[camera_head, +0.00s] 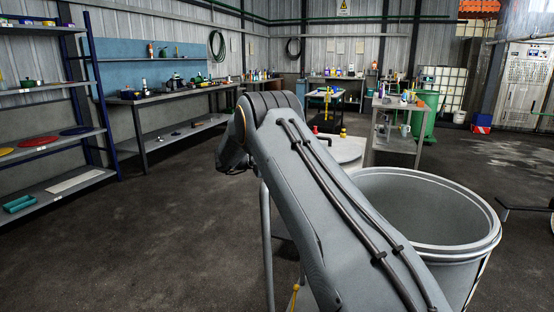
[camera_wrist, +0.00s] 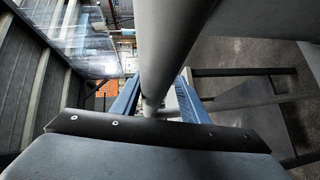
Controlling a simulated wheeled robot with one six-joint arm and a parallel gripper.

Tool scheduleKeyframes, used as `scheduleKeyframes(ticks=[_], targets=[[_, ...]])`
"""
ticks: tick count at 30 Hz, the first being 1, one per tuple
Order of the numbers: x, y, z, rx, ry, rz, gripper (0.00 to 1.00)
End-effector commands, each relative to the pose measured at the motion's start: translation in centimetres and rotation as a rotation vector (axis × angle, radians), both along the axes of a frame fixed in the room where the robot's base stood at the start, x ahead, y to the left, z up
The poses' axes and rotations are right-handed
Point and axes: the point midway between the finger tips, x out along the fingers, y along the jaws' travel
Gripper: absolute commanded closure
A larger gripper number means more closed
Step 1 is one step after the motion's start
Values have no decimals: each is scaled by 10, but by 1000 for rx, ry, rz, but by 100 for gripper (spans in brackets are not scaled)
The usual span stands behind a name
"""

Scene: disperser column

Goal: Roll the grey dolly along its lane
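A grey upright tube (camera_head: 267,245), which looks like part of the grey dolly's frame, stands beside my arm in the head view. My arm hides most of what is behind it, so the dolly's deck and wheels cannot be made out. In the wrist view, a thick grey tube (camera_wrist: 168,45) runs down between the two blue fingers of my gripper (camera_wrist: 158,92). One finger lies on each side of the tube. Whether they touch it or only surround it is not clear. In the head view my gripper is hidden behind my arm.
A large open grey drum (camera_head: 430,210) stands close on the right. A pale round top (camera_head: 345,150) shows behind my arm. Shelves (camera_head: 50,145) and a long workbench (camera_head: 165,97) line the left. A small table (camera_head: 396,145) stands beyond. The dark floor at front left is clear.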

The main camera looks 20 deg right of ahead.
Motion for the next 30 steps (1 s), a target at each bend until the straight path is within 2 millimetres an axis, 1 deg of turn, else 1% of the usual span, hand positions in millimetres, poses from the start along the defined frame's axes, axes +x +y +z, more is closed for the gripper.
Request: scheduleKeyframes(ticks=[4, 12, 18, 21, 24, 30], targets=[[5, 18, 3, -2, -4, 23, 60], [4, 33, 6, -1, -5, 15, 60], [0, 61, 10, -1, -4, 6, 60], [-1, 72, 12, 0, -3, 2, 60], [-2, 75, 13, 0, -3, -1, 60], [-2, 75, 13, -1, -3, -2, 60]])
